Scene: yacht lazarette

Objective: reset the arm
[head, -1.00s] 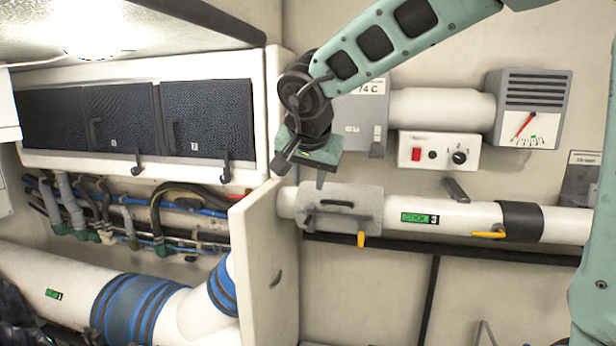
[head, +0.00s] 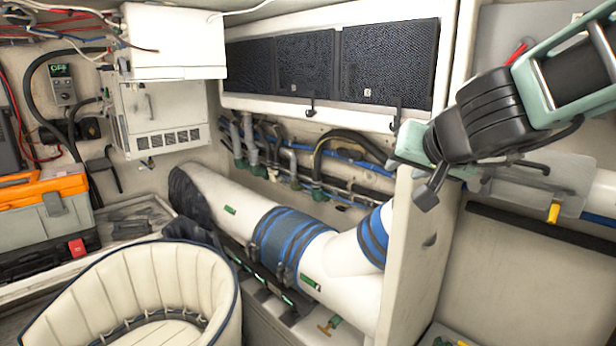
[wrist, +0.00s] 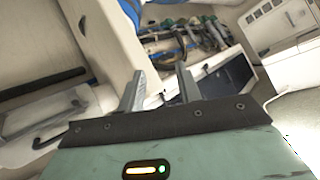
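My arm (head: 485,115) reaches in from the right of the head view. It is bent at a dark joint, with my gripper (head: 410,150) at its end in front of the wall locker and the white partition. The fingers are hard to make out there. In the wrist view my gripper (wrist: 161,70) shows two grey fingers standing apart, with nothing between them. The green gripper body carries a small lit strip and a green light.
The white partition (head: 408,260) stands close below my gripper. A large white pipe (head: 335,265) with blue bands runs left of it. A cream seat (head: 150,285) stands at the lower left, with an orange-topped toolbox (head: 45,205) beyond. Dark-fronted lockers (head: 385,65) hang behind.

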